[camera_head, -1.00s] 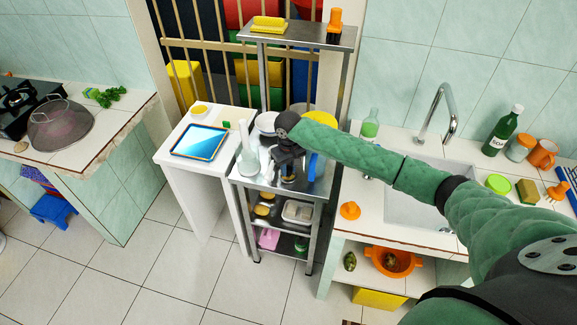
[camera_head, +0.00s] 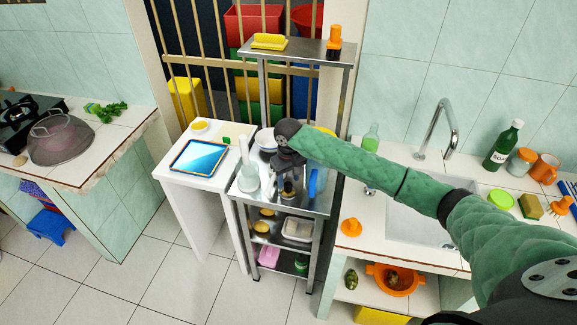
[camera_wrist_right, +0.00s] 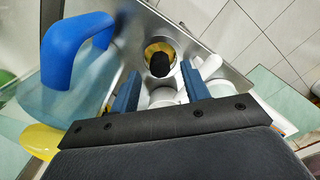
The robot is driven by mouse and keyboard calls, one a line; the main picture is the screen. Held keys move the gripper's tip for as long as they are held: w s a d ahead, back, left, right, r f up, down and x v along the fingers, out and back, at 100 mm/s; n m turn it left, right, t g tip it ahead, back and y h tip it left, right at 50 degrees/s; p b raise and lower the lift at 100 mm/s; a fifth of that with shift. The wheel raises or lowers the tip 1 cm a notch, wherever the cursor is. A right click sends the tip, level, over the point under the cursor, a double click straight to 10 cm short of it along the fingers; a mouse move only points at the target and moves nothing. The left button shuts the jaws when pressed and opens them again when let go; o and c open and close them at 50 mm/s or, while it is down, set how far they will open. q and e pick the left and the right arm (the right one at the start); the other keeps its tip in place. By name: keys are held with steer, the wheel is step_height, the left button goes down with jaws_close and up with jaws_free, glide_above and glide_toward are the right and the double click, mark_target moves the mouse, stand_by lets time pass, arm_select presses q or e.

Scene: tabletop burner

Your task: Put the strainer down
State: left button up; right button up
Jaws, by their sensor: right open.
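My right gripper (camera_head: 289,176) reaches over the middle shelf of the metal rack. In the right wrist view its two blue fingers (camera_wrist_right: 160,82) are apart. A black-handled round item (camera_wrist_right: 160,66) with a metal rim and yellow inside, which may be the strainer, shows between and beyond the fingertips. It appears to stand on the rack's metal top, and the gripper does not hold it. In the head view it shows small below the gripper (camera_head: 288,189). A grey mesh dome (camera_head: 60,139) sits on the left counter. My left gripper is not in view.
A blue-handled jug (camera_wrist_right: 75,50) is close beside the gripper in the wrist view. White crockery (camera_head: 267,138) and a pale bottle (camera_head: 248,176) crowd the metal rack (camera_head: 262,206). A tablet (camera_head: 199,157) lies on the white table. The sink counter is to the right.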

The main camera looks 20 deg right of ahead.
mark_target(289, 184)
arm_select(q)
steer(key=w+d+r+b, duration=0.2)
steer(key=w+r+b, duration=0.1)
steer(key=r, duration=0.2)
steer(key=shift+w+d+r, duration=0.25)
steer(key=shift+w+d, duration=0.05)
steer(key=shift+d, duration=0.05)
arm_select(e)
step_height(289, 184, up, 9)
